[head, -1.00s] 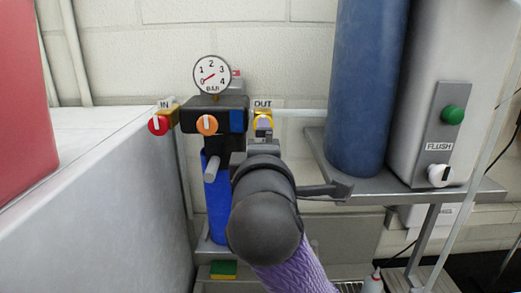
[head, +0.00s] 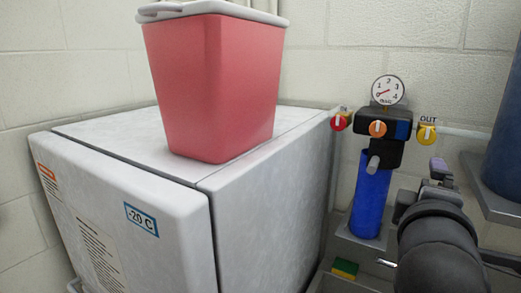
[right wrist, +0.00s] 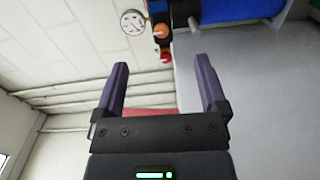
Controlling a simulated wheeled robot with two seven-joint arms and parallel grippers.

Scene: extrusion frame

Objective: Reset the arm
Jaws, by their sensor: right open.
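My right arm comes in at the lower right of the head view, and its gripper (head: 438,172) is up in front of the wall, right of the blue filter housing and below the yellow OUT valve. In the right wrist view the right gripper (right wrist: 163,80) has its two purple fingers spread wide with nothing between them. The filter unit (head: 385,130) with its gauge (head: 387,90), orange knob (head: 377,129), red IN valve (head: 340,121) and yellow OUT valve (head: 426,133) is on the wall, apart from the fingers. My left gripper is not in view.
A white freezer (head: 130,215) marked -20 C fills the left, with a red lidded bin (head: 212,85) on top. A blue tank (head: 506,140) stands on a metal shelf (head: 487,190) at the right edge. A yellow-green sponge (head: 344,268) lies low beneath the filter.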

